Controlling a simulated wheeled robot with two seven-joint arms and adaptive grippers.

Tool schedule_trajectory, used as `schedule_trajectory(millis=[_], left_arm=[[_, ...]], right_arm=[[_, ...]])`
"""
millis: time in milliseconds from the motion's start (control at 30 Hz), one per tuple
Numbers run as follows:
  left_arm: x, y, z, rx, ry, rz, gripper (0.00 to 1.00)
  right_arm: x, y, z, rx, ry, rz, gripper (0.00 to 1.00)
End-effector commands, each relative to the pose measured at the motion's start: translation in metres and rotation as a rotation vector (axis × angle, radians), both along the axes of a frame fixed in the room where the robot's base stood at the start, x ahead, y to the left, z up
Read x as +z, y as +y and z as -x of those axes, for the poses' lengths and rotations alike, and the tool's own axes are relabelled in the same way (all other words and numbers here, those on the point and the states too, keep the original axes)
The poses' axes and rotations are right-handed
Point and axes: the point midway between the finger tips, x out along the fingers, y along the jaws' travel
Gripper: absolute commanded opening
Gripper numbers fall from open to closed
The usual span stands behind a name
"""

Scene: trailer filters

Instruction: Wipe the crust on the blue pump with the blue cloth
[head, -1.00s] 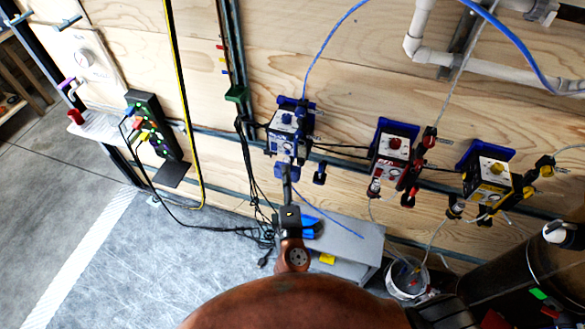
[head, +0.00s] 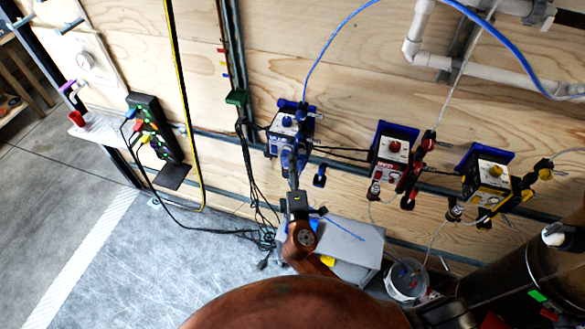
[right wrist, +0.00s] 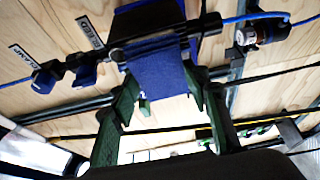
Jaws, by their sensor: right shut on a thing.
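The blue pump (head: 287,124) is mounted on the plywood wall, with a blue knob on top. My right gripper (head: 292,160) reaches up from below and overlaps the pump's lower front. In the right wrist view my right gripper's green fingers (right wrist: 165,82) are shut on the blue cloth (right wrist: 160,77), which spans between them. The cloth lies close to a dark horizontal fitting; I cannot tell whether it touches the pump. The crust cannot be made out. My left gripper is not in view.
A red pump (head: 392,148) and a yellow pump (head: 487,178) hang to the right. A grey box (head: 350,248) and a white bucket (head: 405,282) stand below. A black power strip (head: 152,128) and hanging cables are to the left. A blue hose arches overhead.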

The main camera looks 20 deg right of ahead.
Motion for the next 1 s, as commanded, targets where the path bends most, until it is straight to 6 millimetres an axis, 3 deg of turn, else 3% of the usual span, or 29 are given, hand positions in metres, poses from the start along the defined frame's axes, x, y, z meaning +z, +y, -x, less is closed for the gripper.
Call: schedule_trajectory(millis=[1000], left_arm=[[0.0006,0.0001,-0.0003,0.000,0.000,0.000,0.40]], right_arm=[[-0.0002,-0.0062,-0.0092,0.000,0.000,0.002,0.23]])
